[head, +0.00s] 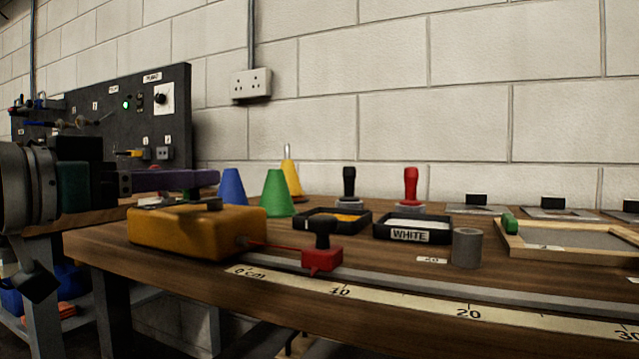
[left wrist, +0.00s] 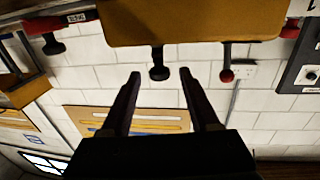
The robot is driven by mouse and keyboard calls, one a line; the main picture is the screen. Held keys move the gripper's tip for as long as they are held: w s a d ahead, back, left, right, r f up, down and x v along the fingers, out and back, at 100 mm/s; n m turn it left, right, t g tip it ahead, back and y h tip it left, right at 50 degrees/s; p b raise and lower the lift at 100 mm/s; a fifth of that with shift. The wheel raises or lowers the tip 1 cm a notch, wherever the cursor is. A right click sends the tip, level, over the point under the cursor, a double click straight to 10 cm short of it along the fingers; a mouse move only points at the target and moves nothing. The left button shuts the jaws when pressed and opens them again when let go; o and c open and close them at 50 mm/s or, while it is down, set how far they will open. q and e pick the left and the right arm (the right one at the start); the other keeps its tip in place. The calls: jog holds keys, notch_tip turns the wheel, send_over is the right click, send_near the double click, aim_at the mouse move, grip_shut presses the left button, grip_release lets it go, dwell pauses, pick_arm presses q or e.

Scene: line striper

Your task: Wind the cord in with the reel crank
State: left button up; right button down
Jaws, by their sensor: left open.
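The yellow reel box (head: 185,235) sits on the wooden bench at the left. A red cord runs from it to a red block (head: 322,262) with a black knob. In the left wrist view the box (left wrist: 190,22) hangs inverted at the top. My right gripper is out of view.
Blue (head: 232,188), green (head: 277,193) and yellow (head: 291,180) cones stand behind the box. Black trays, one labelled WHITE (head: 411,236), and a grey cylinder (head: 467,248) are to the right. A ruler strip (head: 400,300) runs along the front edge. A dark panel (head: 90,120) stands behind at left.

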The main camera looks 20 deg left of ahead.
pick_arm(q)
jog(key=shift+x, duration=1.85)
jog(key=shift+w+d+p, duration=0.15)
jog(key=shift+w+p, duration=0.2)
jog(key=shift+w, duration=0.3)
grip_shut()
